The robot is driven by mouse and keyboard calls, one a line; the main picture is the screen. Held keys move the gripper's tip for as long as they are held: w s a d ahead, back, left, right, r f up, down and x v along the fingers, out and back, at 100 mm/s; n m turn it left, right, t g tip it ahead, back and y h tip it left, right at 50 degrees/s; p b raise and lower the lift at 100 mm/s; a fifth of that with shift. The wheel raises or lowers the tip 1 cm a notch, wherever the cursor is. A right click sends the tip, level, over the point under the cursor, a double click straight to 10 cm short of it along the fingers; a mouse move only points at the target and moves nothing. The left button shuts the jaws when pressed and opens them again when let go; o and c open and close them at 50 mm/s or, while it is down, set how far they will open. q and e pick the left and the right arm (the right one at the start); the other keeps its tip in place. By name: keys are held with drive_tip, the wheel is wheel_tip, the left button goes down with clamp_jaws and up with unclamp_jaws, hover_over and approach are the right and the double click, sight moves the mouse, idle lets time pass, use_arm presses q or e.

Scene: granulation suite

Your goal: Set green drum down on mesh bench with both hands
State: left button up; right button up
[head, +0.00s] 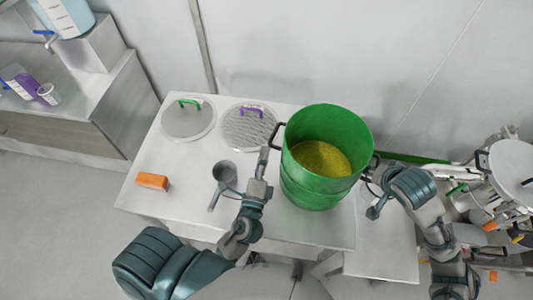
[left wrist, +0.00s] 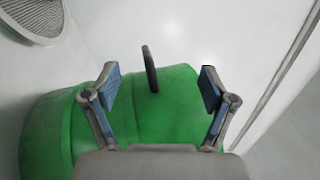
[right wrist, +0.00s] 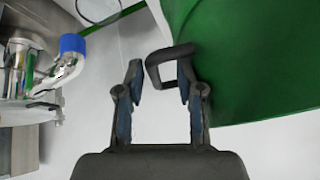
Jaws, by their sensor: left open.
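The green drum (head: 314,190), with yellow granules (head: 320,158) inside, is upright at the right part of the pale bench (head: 150,205). I cannot tell whether its base touches the top. My left gripper (head: 266,155) is at its left handle (head: 278,135). In the left wrist view the dark handle (left wrist: 150,68) stands between the spread fingers (left wrist: 159,80), apart from both. My right gripper (head: 372,180) is at the opposite handle. In the right wrist view its fingers (right wrist: 160,76) are partly apart around the loop handle (right wrist: 154,72); a firm hold is unclear.
Two round mesh sieves, one with a green handle (head: 187,121) and one with a purple handle (head: 248,128), lie at the back left. An orange block (head: 152,181) and a metal scoop (head: 224,174) lie in front. Equipment (head: 510,165) stands close on the right.

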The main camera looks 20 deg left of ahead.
drive_tip(key=shift+d, duration=0.5)
drive_tip(key=shift+f, duration=0.1)
drive_tip(key=shift+a, duration=0.45)
drive_tip(key=o, duration=0.6)
drive_tip(key=shift+a, duration=0.1)
drive_tip(key=shift+c, duration=0.2)
drive_tip(key=shift+o, duration=1.1)
use_arm(q)
drive_tip(key=shift+d+v, duration=0.1)
drive_tip(key=shift+v, duration=1.15)
drive_tip(key=shift+d+v, duration=0.15)
drive_tip(key=shift+v, duration=1.1)
use_arm(e)
drive_tip(key=shift+d, duration=0.45)
drive_tip(key=shift+a, duration=0.1)
